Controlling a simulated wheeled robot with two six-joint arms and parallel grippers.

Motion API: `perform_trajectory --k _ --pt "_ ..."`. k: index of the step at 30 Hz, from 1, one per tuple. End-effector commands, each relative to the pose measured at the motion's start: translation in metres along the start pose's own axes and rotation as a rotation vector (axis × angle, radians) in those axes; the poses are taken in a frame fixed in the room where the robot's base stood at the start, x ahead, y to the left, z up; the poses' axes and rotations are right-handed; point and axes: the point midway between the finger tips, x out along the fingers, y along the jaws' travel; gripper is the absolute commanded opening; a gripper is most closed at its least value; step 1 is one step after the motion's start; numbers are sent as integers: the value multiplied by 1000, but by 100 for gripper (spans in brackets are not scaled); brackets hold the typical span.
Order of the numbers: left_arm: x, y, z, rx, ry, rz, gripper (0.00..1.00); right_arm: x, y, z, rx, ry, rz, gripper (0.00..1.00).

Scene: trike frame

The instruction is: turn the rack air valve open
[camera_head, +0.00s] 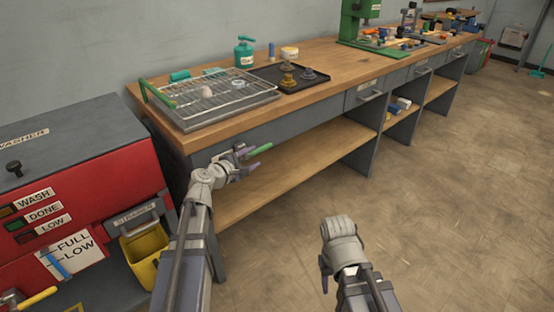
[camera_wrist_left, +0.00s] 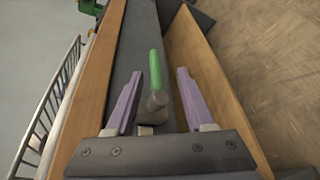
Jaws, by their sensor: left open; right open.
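A valve with a green lever handle (camera_head: 260,149) is at the front of the wooden bench, below its top edge. In the left wrist view the green handle (camera_wrist_left: 155,72) points away from the dark grey valve body (camera_wrist_left: 152,106), roughly along the bench front. My left gripper (camera_head: 250,158) is open, with its two purple fingers (camera_wrist_left: 160,95) on either side of the valve body and lower handle. A gap shows on both sides, wider on the right. My right gripper (camera_head: 323,274) is low over the floor, away from the bench; its fingers are mostly hidden by its wrist.
A wire rack (camera_head: 222,92) with a green bar and a black tray (camera_head: 303,84) stand on the bench (camera_head: 325,60). A lower shelf (camera_head: 290,168) runs beneath. A red washer (camera_head: 105,195) and yellow bucket (camera_head: 149,250) are left. The floor (camera_head: 455,200) at right is clear.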

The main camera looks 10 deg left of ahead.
Motion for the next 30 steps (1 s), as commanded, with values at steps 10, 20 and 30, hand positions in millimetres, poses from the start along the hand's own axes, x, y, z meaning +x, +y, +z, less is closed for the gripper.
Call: perform_trajectory --k 10,20,30 --pt "0 7 -14 -55 15 43 53 7 -1 0 0 0 0 50" --pt "35 7 -16 -52 13 41 53 16 -1 -1 -1 0 1 50" --pt "76 9 -15 -52 13 40 53 24 -2 -1 -1 0 3 50"
